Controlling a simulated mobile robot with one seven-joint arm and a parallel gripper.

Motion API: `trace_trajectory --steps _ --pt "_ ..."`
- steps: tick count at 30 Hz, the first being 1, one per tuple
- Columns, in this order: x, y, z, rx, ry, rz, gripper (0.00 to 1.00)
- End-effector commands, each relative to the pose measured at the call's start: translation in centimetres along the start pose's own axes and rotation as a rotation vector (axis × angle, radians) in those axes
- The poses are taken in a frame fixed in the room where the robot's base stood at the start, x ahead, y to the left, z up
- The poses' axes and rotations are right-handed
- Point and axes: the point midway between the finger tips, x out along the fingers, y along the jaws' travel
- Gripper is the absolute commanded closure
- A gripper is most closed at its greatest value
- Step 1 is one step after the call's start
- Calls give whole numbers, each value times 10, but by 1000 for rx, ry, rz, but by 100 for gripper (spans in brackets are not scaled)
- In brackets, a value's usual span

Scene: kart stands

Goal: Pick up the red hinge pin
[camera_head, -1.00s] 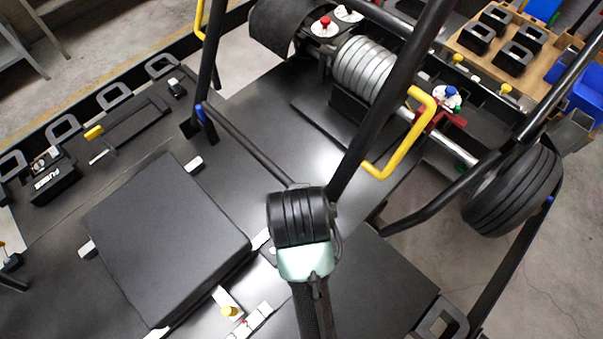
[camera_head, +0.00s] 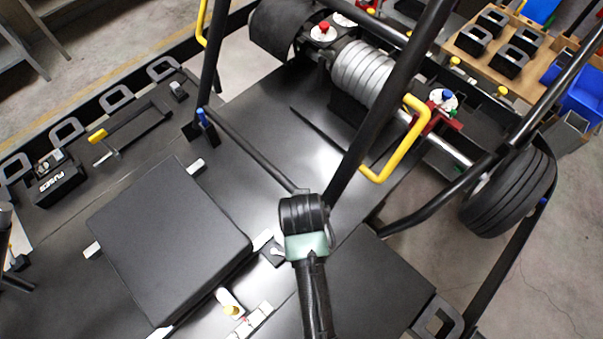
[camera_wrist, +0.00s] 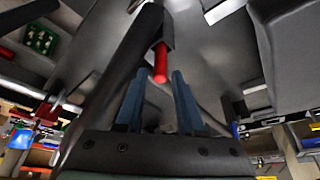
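The red hinge pin (camera_wrist: 160,64) shows in the wrist view, sticking out of a dark bracket (camera_wrist: 162,30) on a black tube. My gripper (camera_wrist: 158,78) has two blue fingers, standing apart with a gap between them. The free end of the pin appears in line with this gap, near the fingertips. I cannot tell whether it is between the fingers in depth, and I see no finger closed on it. In the head view my arm hides the gripper, and I cannot make out the red pin there.
Black frame tubes cross near my arm, with a yellow handle (camera_head: 398,143) and a tyre (camera_head: 509,190) to the right. A black padded block (camera_head: 170,240) lies at left. A wooden tray (camera_head: 500,55) with black blocks stands at the back right. Grey floor shows at far right.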

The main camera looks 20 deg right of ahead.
Motion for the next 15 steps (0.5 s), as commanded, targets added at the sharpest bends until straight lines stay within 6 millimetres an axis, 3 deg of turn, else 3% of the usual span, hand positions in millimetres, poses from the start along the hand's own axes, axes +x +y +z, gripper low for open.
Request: trace_trajectory --steps 4,10,15 --pt "0 0 0 0 0 0 63" --pt "0 0 0 0 0 0 99" --pt "0 0 0 0 0 0 100"
